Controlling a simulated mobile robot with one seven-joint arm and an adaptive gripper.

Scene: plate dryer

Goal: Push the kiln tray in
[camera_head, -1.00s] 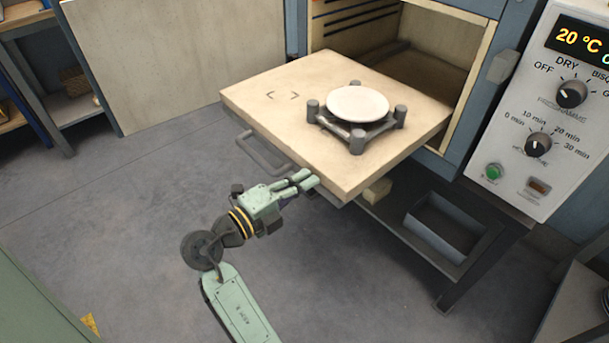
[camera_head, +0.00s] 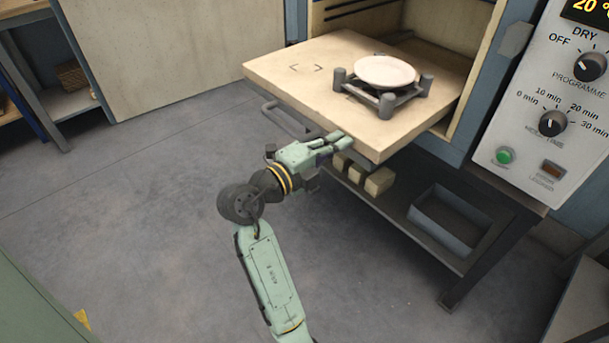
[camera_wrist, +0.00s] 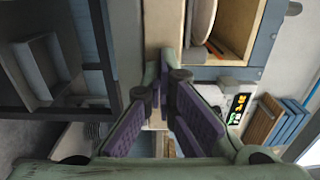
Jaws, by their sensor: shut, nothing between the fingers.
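The kiln tray (camera_head: 285,75) is a thick pale slab sticking out of the open kiln (camera_head: 480,75), its rear part inside the opening. A grey bar handle (camera_head: 290,125) is on its front edge. A white plate (camera_head: 385,71) rests on a grey four-post stand (camera_head: 385,101) on the tray. My gripper (camera_head: 343,141) is shut and empty, its fingertips at the tray's front edge, right of the handle; they appear to touch it. In the wrist view the purple-padded fingers (camera_wrist: 162,80) point at the pale tray edge (camera_wrist: 163,25), with the plate (camera_wrist: 203,20) beyond.
A control panel (camera_head: 560,110) with knobs and buttons is right of the kiln. Below the tray are pale blocks (camera_head: 379,181) and a grey open bin (camera_head: 450,218) on a lower shelf. A pale board (camera_head: 180,45) stands at back left. The floor (camera_head: 130,220) at left is clear.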

